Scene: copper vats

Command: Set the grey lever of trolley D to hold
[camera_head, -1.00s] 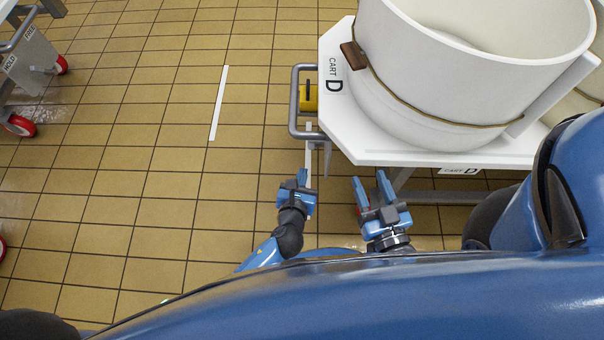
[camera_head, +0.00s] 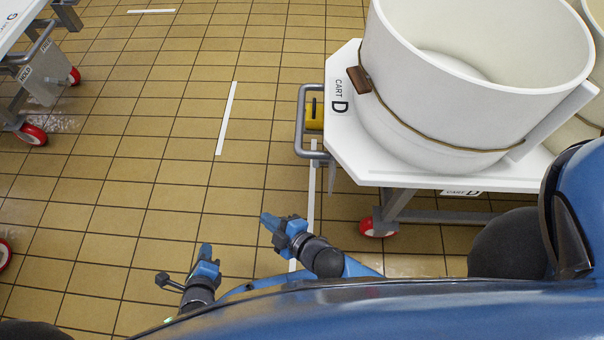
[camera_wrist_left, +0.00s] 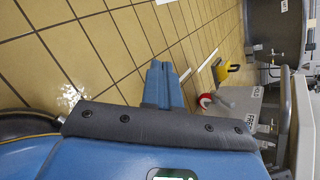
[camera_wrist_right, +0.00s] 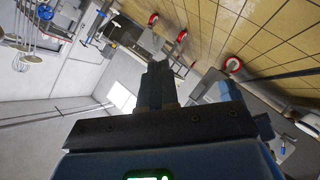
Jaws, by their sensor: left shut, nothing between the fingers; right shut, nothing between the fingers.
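Trolley D (camera_head: 349,150) stands at the right in the head view, with a white top lettered "CART D" and a grey rail handle (camera_head: 299,120) on its left end. I cannot make out its grey lever in the head view. The left wrist view shows a grey plate with HOLD and FREE labels (camera_wrist_left: 254,112); no trolley letter is legible there. My left gripper (camera_head: 206,250) is shut and empty, low over the floor, left of the trolley. My right gripper (camera_head: 267,220) is shut and empty, below and left of the handle, apart from it.
A white vat (camera_head: 470,90) stands on trolley D. A yellow block (camera_head: 314,115) shows inside the handle. A red wheel (camera_head: 370,228) is under the trolley's near corner. Another trolley (camera_head: 42,82) with HOLD and FREE labels stands far left. Tiled floor between is clear.

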